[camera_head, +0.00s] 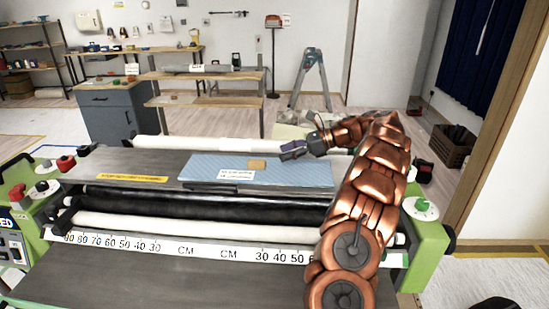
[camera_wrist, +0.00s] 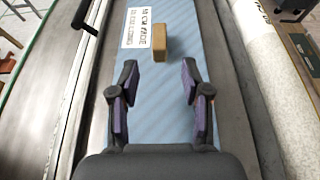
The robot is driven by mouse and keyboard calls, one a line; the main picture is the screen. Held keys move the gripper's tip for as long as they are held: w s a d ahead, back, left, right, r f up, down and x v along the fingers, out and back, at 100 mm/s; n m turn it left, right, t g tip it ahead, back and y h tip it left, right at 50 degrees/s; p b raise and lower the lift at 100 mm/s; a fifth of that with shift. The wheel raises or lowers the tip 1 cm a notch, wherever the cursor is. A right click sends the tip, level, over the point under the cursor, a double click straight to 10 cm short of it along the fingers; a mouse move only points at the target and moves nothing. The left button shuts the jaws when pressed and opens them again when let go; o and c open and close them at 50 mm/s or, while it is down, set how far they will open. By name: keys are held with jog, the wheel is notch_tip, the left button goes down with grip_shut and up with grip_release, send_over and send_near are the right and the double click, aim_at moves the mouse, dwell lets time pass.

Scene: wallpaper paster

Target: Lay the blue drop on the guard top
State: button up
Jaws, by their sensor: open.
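A light blue, diagonally striped sheet (camera_head: 300,172), which looks like the blue drop, lies flat on the grey top of the pasting machine, seemingly the guard top (camera_head: 135,164). It also runs lengthwise through the wrist view (camera_wrist: 155,110). A white printed label (camera_head: 236,175) and a small tan block (camera_head: 257,164) sit on it. My gripper (camera_head: 290,150) is at the sheet's back edge in the head view, right of the block. In the wrist view my gripper (camera_wrist: 158,78) is open and empty above the sheet, with the block (camera_wrist: 159,42) just beyond its fingertips.
A white roll (camera_head: 180,142) lies along the back of the machine. Black and white rollers and a centimetre scale (camera_head: 185,250) run along the front. Red knobs (camera_head: 66,163) stand at the left end. A yellow label (camera_head: 130,179) is on the grey top's left part.

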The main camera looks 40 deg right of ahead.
jog(key=shift+s+d+r, duration=0.2)
jog(key=shift+s+d, duration=0.25)
jog(key=a, duration=0.2)
jog(key=a+r+n+g, duration=0.1)
jog(key=a, duration=0.1)
jog(key=w+a+r+n, duration=0.1)
jog(key=a, duration=0.1)
jog(key=shift+a+g, duration=0.3)
jog(key=shift+a, duration=0.1)
jog(key=s+a+r+n+g+h, duration=0.1)
jog(key=s+a+n+g, duration=0.35)
jog(key=a, duration=0.95)
jog(key=s+a+r+n+g+h, duration=0.15)
jog(key=s+a+n, duration=0.5)
jog(key=a, duration=0.65)
jog(key=s+a+f+n+g+h, duration=0.2)
jog(key=s+a+n, duration=0.1)
jog(key=s, duration=0.5)
jog(key=s+a+f+n+g+h, duration=0.1)
jog(key=s+a+f+n, duration=0.2)
jog(key=s, duration=0.5)
jog(key=s+d+f+n+h, duration=0.1)
jog(key=s+f+n+h, duration=0.1)
jog(key=s, duration=0.5)
jog(key=s+d+f+n+h, duration=0.2)
jog(key=s+n, duration=0.3)
jog(key=s, duration=0.2)
jog(key=shift+d+f+h, duration=0.15)
jog(key=shift+d+h, duration=0.05)
jog(key=shift+h, duration=0.15)
